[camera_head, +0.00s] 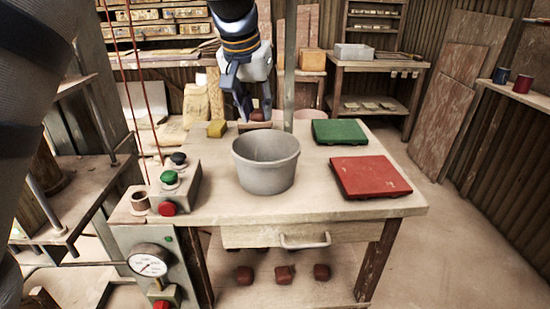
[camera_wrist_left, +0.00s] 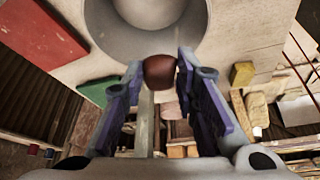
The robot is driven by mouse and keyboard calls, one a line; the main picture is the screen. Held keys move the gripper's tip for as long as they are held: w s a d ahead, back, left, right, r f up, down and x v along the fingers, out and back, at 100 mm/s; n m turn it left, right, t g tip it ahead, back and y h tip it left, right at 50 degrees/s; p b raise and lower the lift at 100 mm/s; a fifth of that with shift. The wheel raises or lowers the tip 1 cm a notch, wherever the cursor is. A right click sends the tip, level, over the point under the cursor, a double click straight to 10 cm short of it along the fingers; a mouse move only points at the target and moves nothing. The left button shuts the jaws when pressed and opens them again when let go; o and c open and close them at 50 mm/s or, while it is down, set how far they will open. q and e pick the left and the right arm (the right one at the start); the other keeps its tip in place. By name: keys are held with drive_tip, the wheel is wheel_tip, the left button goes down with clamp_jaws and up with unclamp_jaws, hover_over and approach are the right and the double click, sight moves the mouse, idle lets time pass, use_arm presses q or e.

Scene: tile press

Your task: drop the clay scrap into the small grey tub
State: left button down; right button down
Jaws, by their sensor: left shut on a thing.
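The grey tub (camera_head: 266,180) stands upright on the worktable, its open top facing up and its visible inside wall bare. In the left wrist view the tub (camera_wrist_left: 112,40) is at the top of the picture. My left gripper (camera_head: 255,114) points down behind the tub in the head view. It is shut on a reddish-brown clay scrap (camera_wrist_left: 160,71), held between the fingertips. The scrap (camera_head: 258,115) is partly hidden by the fingers in the head view. It shows beyond the tub's far rim, apart from the tub. My right gripper is not in view.
A green tile panel (camera_head: 339,132) and a red one (camera_head: 369,177) lie right of the tub. A yellow block (camera_head: 217,128) lies behind left. A control box with buttons (camera_head: 174,188) stands left. Several brown lumps (camera_head: 284,274) lie on the lower shelf.

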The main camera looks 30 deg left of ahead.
use_arm(q)
wheel_tip(320, 180, down, 5)
drive_tip(key=shift+s+f, duration=0.1)
drive_tip(key=shift+s, duration=0.05)
drive_tip(key=c, duration=1.2)
unclamp_jaws()
drive_tip(key=shift+d, duration=0.1)
drive_tip(key=v, duration=1.2)
